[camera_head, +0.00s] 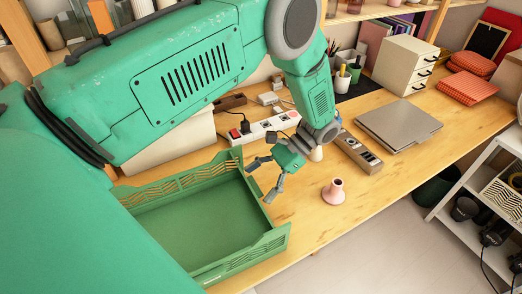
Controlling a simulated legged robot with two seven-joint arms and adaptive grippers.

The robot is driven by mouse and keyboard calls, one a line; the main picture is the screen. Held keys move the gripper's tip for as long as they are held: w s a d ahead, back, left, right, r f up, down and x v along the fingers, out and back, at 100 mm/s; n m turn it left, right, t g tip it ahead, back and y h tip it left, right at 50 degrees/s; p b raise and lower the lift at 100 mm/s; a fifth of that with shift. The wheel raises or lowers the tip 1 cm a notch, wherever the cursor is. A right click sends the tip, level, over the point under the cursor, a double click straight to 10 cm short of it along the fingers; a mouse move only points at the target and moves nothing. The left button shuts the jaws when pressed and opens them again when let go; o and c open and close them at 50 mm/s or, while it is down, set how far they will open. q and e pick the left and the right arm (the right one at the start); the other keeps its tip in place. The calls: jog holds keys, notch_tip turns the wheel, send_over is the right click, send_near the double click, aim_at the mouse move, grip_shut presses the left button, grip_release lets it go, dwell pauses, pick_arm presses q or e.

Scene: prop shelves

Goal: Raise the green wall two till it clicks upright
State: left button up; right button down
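A green crate (200,222) stands on the wooden table, partly hidden on its left by my arm. Its slotted far wall (178,180) stands upright. Its near wall (240,260) shows along the front, and its right side is low and open-looking. I cannot tell which wall is wall two. My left gripper (262,180) is just beyond the crate's right rear corner, above the table. Its fingers are spread, with nothing between them. I cannot tell whether a finger touches the crate. My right gripper is out of view.
A white power strip (264,128) lies behind the gripper. A grey box (358,152), a closed laptop (398,124) and a drawer unit (404,65) are further right. Bare table lies around the vase.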

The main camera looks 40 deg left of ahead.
pick_arm(q)
jog(key=v, duration=1.2)
jog(key=shift+w, duration=0.15)
jog(key=shift+f, duration=0.1)
